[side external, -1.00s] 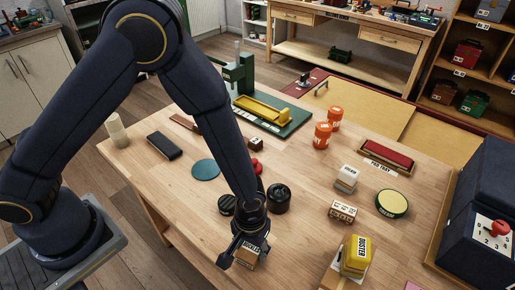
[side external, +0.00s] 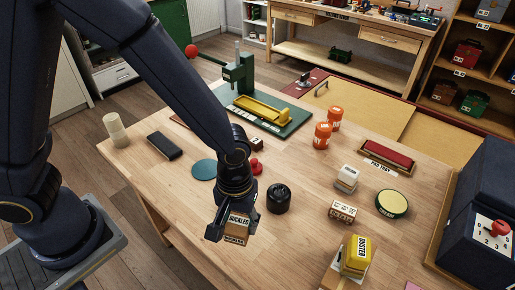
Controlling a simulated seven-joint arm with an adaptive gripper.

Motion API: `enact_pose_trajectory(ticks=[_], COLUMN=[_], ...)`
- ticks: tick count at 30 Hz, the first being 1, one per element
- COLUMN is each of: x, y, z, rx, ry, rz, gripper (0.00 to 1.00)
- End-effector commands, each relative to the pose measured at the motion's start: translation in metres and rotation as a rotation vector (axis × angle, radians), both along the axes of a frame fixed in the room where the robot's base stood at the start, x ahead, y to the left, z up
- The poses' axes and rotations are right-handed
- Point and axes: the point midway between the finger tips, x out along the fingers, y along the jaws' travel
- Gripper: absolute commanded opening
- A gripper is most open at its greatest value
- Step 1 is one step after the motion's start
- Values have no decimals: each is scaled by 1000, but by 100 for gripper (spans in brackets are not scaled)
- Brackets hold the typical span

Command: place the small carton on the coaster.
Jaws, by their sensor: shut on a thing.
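The small carton (side external: 237,229) is brown with white labels reading BUCKLES. My gripper (side external: 231,230) is shut on it, with fingers at its sides, near the front edge of the table. The carton appears raised off the tabletop; the exact gap is hard to tell. The coaster is probably the flat teal disc (side external: 204,169), lying bare on the table, behind and to the left of my gripper. My forearm passes close to its right side in the picture.
A black round object (side external: 279,198) stands right of my gripper, with a red piece (side external: 256,167) behind. A green press (side external: 245,85) stands behind. A yellow DUSTER box (side external: 356,254) stands front right.

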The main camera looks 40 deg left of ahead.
Motion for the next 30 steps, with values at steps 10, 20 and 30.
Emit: enact_pose_trajectory(ticks=[10,20,30], x=[7,-11,54], y=[156,246,262], z=[22,38,8], rx=[-2,-1,1], ry=[-3,-2,1], rz=[743,1140,1159], gripper=[16,16,16])
